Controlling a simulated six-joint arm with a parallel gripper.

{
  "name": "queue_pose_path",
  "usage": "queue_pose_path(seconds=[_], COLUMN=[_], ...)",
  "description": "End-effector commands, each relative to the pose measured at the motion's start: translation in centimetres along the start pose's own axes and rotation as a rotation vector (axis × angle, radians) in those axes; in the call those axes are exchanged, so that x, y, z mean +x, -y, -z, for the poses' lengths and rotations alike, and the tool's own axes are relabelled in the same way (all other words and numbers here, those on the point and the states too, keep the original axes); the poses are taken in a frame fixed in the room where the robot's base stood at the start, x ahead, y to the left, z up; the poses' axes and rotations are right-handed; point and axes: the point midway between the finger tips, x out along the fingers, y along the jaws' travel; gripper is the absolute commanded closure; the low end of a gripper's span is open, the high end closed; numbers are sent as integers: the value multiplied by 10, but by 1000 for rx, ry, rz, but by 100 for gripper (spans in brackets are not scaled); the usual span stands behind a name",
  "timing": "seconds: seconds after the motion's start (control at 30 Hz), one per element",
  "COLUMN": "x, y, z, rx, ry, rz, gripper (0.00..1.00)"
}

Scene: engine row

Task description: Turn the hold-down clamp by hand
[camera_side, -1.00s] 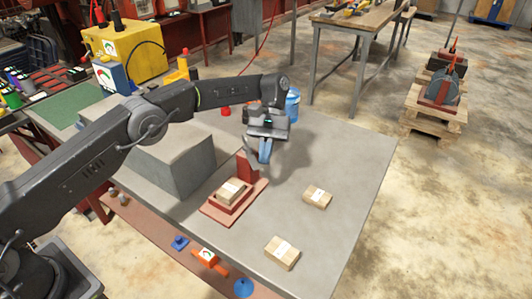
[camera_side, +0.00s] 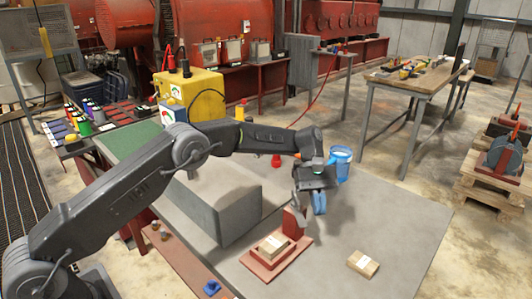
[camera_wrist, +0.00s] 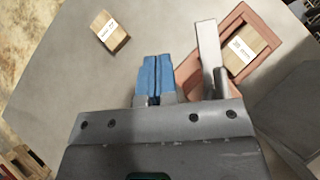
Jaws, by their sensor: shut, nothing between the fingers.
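A red fixture (camera_side: 262,273) sits on the grey table, and a tan block with a white label (camera_side: 273,244) lies in it. A red upright (camera_side: 293,221) stands at its back right corner; it seems to be part of the hold-down clamp. In the wrist view a pale grey bar (camera_wrist: 209,48), likely the clamp's arm, stands beside the block (camera_wrist: 244,50). My gripper (camera_side: 319,204) is shut and empty, its blue fingers (camera_wrist: 155,72) pointing down just right of the upright. A narrow gap shows between fingers and bar in the wrist view. Contact lower down cannot be told.
A loose tan block (camera_side: 363,264) lies on the table (camera_side: 400,220) to the right of the fixture. A large grey box (camera_side: 222,212) stands to the left. A blue container (camera_side: 341,164) stands behind my gripper. The table's right side is mostly clear.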

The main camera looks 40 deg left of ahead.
Motion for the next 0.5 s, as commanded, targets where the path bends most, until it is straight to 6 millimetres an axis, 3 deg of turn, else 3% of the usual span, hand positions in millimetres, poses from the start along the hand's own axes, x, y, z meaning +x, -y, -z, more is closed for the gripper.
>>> queue_pose_path(seconds=[0.5], x=[-22], y=[-5], z=[22], rx=[-194], ry=[0], rz=[-193], gripper=[100])
